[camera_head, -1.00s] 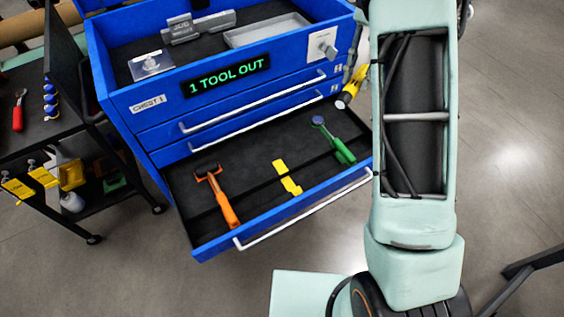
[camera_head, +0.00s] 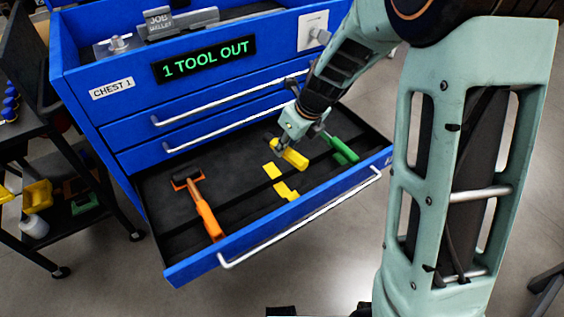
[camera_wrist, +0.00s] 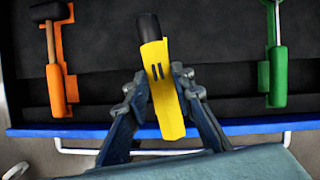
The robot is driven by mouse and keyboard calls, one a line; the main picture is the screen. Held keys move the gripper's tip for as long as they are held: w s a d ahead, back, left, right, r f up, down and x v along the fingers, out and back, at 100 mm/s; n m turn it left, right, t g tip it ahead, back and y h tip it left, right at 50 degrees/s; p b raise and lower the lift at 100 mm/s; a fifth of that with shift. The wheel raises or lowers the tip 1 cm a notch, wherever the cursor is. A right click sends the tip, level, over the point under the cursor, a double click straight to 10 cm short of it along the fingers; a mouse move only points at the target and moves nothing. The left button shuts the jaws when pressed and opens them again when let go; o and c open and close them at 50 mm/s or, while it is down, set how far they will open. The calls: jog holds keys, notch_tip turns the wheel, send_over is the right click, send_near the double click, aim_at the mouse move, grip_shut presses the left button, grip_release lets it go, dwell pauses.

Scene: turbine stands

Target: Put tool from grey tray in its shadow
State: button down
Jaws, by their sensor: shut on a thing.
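My gripper (camera_head: 279,146) is shut on a yellow tool with a dark end (camera_head: 292,156) and holds it over the open drawer. In the wrist view the yellow tool (camera_wrist: 164,92) lies between the fingers (camera_wrist: 159,82), its dark end pointing to the back of the drawer and leaning slightly left. A yellow shadow (camera_head: 281,183) shows on the dark drawer floor, just left of and below the held tool in the head view. In the wrist view I cannot make out the shadow; the tool and fingers cover that middle part.
The blue drawer (camera_head: 300,212) also holds an orange-handled hammer (camera_head: 206,212) at left and a green-handled tool (camera_head: 343,150) at right. The chest display (camera_head: 205,60) reads "1 TOOL OUT". A dark cart (camera_head: 62,190) stands at left. A long drawer handle (camera_head: 300,222) runs along the front.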

jog(key=shift+s+a+f+m+t+b, duration=0.2)
jog(key=shift+a+f+m+b, duration=0.15)
jog(key=shift+f+m, duration=0.2)
jog(key=shift+s+a+f+m+t+b, duration=0.15)
jog(key=shift+a+f+m+b, duration=0.15)
jog(key=shift+f+m, duration=0.2)
jog(key=shift+f+b, duration=1.9)
jog(key=shift+f, duration=0.4)
jog(key=shift+s+d+f+p, duration=0.1)
jog(key=shift+f+p, duration=0.2)
jog(key=shift+f, duration=0.25)
jog(key=shift+f, duration=0.35)
jog(key=shift+f+b, duration=0.15)
jog(key=shift+b, duration=0.15)
jog(key=shift+f+b, duration=0.3)
jog(key=shift+f, duration=0.65)
